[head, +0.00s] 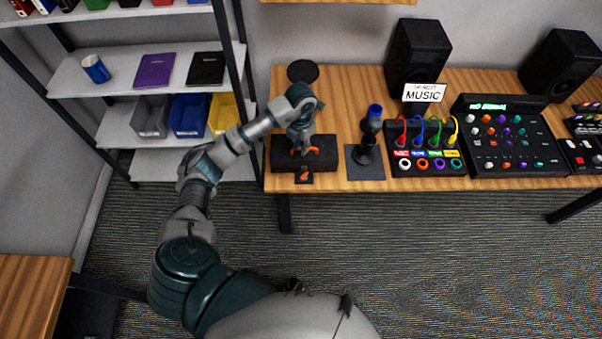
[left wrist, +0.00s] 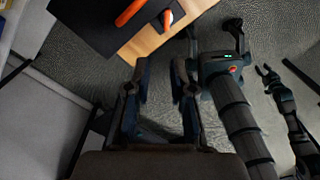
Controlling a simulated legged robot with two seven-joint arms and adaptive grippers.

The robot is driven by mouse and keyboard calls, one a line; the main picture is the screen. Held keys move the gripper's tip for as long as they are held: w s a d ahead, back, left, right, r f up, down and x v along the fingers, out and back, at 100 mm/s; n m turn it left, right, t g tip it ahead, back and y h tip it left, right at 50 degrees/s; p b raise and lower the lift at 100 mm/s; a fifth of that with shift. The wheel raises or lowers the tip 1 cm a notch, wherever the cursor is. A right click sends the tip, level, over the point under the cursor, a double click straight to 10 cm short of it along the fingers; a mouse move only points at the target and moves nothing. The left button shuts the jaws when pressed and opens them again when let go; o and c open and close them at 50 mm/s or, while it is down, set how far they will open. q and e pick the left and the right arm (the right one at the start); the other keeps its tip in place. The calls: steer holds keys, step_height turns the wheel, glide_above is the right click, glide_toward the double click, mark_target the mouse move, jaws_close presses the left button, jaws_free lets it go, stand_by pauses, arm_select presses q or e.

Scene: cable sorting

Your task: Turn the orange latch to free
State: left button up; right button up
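The black box (head: 328,153) sits at the left front of the wooden table, with an orange handle (head: 311,150) on it. A small orange latch (head: 304,175) is on a dark base at the box's front edge. My left gripper (head: 301,148) is over the box, close to the handle and behind the latch in the head view. Its fingers (left wrist: 158,78) are spread, with nothing between them. I cannot clearly identify my right gripper.
A dark stand with a blue top (head: 374,112) is right of the box. The cable panel (head: 428,165), mixer (head: 512,160) and speakers (head: 417,50) fill the table further right. A shelf (head: 110,80) with bins stands left. Parts of my body show in the wrist view.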

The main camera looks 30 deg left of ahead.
arm_select(q)
glide_above(304, 175)
step_height(304, 175, down, 9)
steer(key=f, duration=0.3)
steer(key=shift+d+f, duration=0.2)
steer(key=shift+f, duration=0.15)
steer(key=f, duration=0.1)
steer(key=a+f, duration=0.1)
steer(key=f, duration=0.1)
steer(key=shift+a+f+b, duration=0.1)
steer(key=shift+f+b, duration=0.2)
steer(key=shift+a+f, duration=0.1)
steer(key=shift+f, duration=0.1)
steer(key=shift+d, duration=0.55)
jaws_close()
arm_select(e)
steer(key=shift+w+a+r, duration=0.15)
steer(key=shift+w, duration=0.8)
